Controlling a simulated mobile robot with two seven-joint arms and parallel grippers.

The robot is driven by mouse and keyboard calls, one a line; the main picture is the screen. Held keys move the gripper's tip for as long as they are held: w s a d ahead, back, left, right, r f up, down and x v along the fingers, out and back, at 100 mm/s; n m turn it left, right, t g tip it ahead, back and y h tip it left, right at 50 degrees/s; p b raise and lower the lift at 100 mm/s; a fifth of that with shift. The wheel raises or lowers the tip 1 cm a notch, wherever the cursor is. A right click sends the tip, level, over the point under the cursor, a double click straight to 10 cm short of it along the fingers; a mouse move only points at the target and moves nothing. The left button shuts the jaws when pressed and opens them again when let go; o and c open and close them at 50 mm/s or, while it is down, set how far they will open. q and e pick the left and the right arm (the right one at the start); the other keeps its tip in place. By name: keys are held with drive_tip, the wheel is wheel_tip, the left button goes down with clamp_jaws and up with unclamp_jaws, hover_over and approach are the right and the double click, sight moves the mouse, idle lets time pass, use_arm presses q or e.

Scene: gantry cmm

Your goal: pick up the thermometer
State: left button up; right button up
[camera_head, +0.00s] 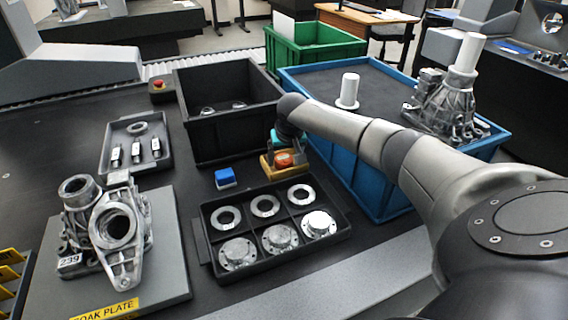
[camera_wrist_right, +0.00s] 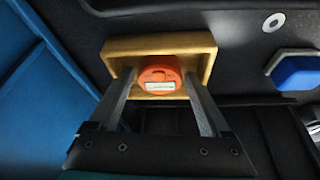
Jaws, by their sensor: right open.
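The thermometer (camera_head: 285,159) appears to be the small round orange piece with a pale label. It sits in a yellow wooden tray (camera_head: 268,169) on the dark table, between the black bin and the blue bin. In the right wrist view the thermometer (camera_wrist_right: 159,74) lies in the tray (camera_wrist_right: 205,58), ahead of my right gripper (camera_wrist_right: 160,88). The gripper is open, with one finger on each side of the thermometer; I cannot tell whether they touch it. In the head view my right arm partly hides the tray. My left gripper is not in view.
A blue block (camera_head: 225,178) lies left of the tray. A black divided tray (camera_head: 207,232) with rings and flanges is in front. The black bin (camera_head: 222,143) stands behind, and the blue bin (camera_head: 365,185) is close on the right. A soak plate (camera_head: 172,270) bears a casting at left.

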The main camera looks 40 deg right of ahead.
drive_tip(key=shift+c, duration=0.3)
drive_tip(key=c, duration=1)
drive_tip(key=shift+c, duration=0.6)
drive_tip(key=shift+r, duration=0.15)
